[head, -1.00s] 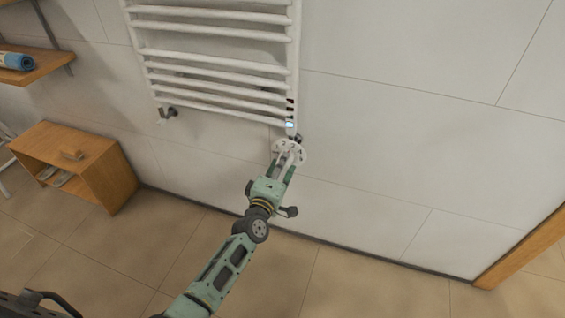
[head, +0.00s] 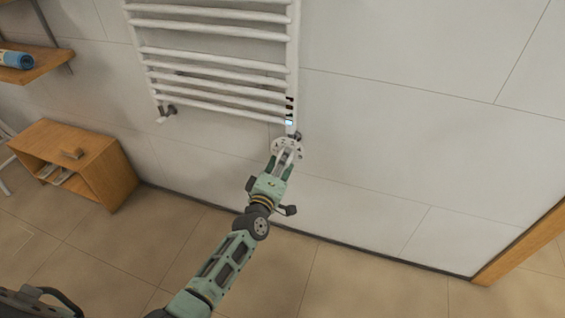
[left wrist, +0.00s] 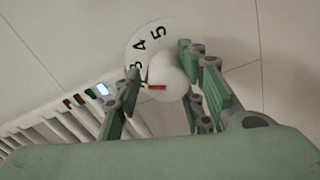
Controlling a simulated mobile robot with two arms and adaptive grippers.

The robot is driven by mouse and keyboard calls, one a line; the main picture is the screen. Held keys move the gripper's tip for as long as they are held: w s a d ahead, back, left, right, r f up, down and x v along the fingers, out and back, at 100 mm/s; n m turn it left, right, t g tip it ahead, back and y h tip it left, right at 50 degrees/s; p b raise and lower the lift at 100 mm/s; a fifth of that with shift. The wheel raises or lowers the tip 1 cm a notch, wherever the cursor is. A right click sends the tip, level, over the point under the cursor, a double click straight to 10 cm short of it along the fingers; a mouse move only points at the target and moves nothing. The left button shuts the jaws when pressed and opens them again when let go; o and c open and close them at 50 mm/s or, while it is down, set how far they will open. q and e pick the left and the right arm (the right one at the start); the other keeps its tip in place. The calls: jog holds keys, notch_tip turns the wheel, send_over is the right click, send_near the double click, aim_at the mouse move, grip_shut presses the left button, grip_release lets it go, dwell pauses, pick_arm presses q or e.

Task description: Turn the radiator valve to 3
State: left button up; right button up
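The radiator valve's white dial (head: 288,148) sits below the lower right end of the white towel radiator (head: 220,104). In the left wrist view the dial (left wrist: 130,56) shows black numerals 3, 4 and 5, and a round white knob (left wrist: 177,76) with red marks on its left side, near the 3. My left gripper (head: 286,158) is at the valve. In the left wrist view its fingers (left wrist: 160,78) stand either side of the knob; the right finger overlaps its edge and a gap shows on the left. Other numerals are hidden. My right gripper is out of view.
A small display (head: 289,122) glows just above the valve. A wooden cabinet (head: 108,170) stands at the left, with a wooden shelf (head: 40,66) above it holding a blue roll (head: 15,59). The tiled wall and floor right of the valve are clear.

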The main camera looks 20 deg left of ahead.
pick_arm(q)
jog(key=shift+o, duration=0.2)
jog(key=shift+a+r, duration=0.1)
jog(key=shift+a, duration=0.05)
jog(key=shift+s, duration=0.3)
jog(key=s, duration=1.1)
jog(key=shift+s+a, duration=0.15)
jog(key=shift+o, duration=0.2)
